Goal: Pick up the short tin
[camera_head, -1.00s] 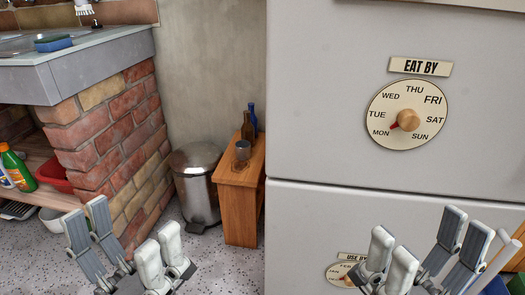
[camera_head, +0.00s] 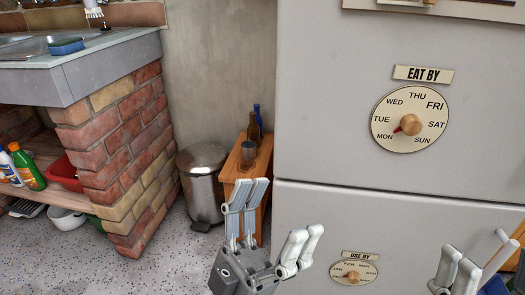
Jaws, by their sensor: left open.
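A small grey, glassy-looking cylinder (camera_head: 248,154) stands upright on the narrow wooden stand (camera_head: 230,170). It is the only short, tin-like thing I see, but I cannot tell if it is the short tin. My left gripper (camera_head: 281,214) is open and empty, in front of and below the cylinder, with its fingers pointing up. Its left fingers cover part of the stand. My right gripper (camera_head: 457,268) is at the lower right, cut by the picture edge, and I cannot tell its opening.
A brown bottle (camera_head: 254,127) and a blue bottle (camera_head: 258,112) stand behind the cylinder. A steel bin (camera_head: 202,185) is left of the stand. The fridge (camera_head: 325,130) rises close on the right. A brick plinth (camera_head: 125,160) stands left, with clear speckled floor (camera_head: 180,250) in front.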

